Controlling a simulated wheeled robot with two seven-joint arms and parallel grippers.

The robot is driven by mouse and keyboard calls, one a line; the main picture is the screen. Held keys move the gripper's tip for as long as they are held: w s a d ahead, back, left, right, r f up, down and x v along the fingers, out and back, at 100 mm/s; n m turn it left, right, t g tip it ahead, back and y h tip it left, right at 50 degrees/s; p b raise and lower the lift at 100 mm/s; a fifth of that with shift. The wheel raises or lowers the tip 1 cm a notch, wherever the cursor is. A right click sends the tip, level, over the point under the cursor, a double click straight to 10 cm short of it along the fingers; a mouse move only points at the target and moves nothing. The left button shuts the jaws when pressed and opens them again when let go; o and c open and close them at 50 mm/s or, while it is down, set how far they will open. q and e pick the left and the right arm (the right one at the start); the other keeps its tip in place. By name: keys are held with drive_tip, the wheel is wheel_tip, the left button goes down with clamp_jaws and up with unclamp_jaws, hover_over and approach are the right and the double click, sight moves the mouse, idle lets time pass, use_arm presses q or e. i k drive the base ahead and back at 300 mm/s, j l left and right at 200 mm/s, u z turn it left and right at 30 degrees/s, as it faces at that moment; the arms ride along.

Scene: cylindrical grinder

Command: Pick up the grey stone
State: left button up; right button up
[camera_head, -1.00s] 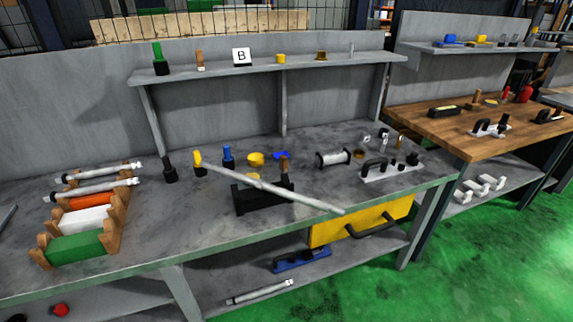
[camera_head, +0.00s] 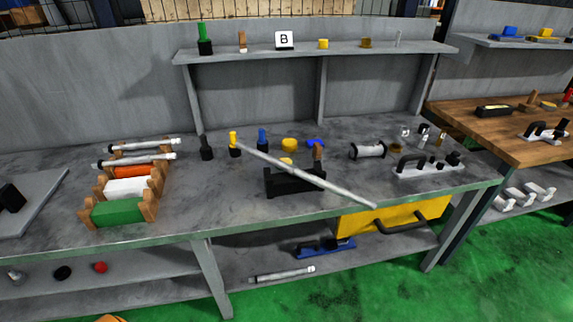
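A wooden-ended rack on the left of the bench holds a green roller-shaped piece (camera_head: 118,213), a white or pale grey one (camera_head: 128,187) and an orange one (camera_head: 132,171). I cannot tell for sure which thing is the grey stone; the pale piece in the rack is one candidate. Two silver rods, an upper one (camera_head: 141,144) and a lower one (camera_head: 136,160), lie across the back of the rack.
A long grey bar (camera_head: 310,176) slants over a black holder (camera_head: 290,182) mid-bench. Small coloured-handled tools stand behind it. A black-handled fixture (camera_head: 425,167) is on the right. A grey plate (camera_head: 38,200) with a black block (camera_head: 11,196) lies far left. The front bench middle is clear.

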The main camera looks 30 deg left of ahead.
sight(317, 149)
drive_tip(key=i+l+u, duration=0.35)
drive_tip(key=i, duration=0.2)
drive_tip(key=i+l+u, duration=0.35)
drive_tip(key=l, duration=0.25)
drive_tip(key=i+l+u, duration=0.3)
drive_tip(key=i+l, duration=0.2)
drive_tip(key=l, duration=0.2)
